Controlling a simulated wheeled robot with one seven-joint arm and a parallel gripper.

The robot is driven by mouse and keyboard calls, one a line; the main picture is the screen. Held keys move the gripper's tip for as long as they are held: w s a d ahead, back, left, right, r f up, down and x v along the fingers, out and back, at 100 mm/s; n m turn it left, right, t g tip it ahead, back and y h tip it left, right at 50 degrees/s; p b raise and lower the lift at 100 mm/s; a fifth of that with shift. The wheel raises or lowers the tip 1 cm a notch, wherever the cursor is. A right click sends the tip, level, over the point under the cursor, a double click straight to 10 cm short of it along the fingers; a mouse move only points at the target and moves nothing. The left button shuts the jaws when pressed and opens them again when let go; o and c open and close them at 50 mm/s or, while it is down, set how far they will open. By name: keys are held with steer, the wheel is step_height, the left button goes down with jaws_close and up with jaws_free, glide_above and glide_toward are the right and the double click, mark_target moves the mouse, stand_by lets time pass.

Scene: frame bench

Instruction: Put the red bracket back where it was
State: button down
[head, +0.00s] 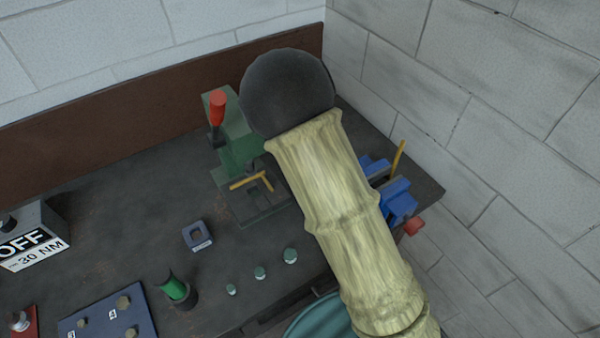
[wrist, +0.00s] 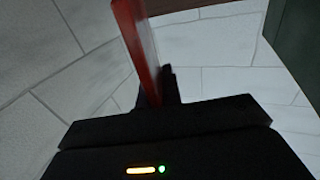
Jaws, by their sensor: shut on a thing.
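A long flat red piece, which I take to be the red bracket (wrist: 138,45), rises from between the jaws of my gripper (wrist: 162,88) in the wrist view. My gripper is shut on it, and the piece stands tilted, its top leaving the picture. Its lower end is hidden between the dark fingers. In the head view my gripper is hidden behind my arm, and I cannot make out the bracket there. Where it stood before is not shown by these frames.
A green press (head: 238,140) with a red-topped handle (head: 217,105) stands on the dark bench (head: 120,200). A blue vise (head: 397,200) sits at the right end. Walls close behind and right.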

steer(key=f+b, duration=0.3)
steer(key=shift+w+d+f, duration=0.1)
steer(key=shift+w+f, duration=0.1)
steer(key=shift+w, duration=0.2)
step_height(320, 180, down, 4)
steer(key=b, duration=0.3)
steer(key=shift+w+r, duration=0.15)
steer(key=shift+r, duration=0.2)
steer(key=shift+f+p, duration=0.3)
steer(key=shift+f, duration=2.6)
steer(key=shift+f+p, duration=0.4)
steer(key=shift+f, duration=1.7)
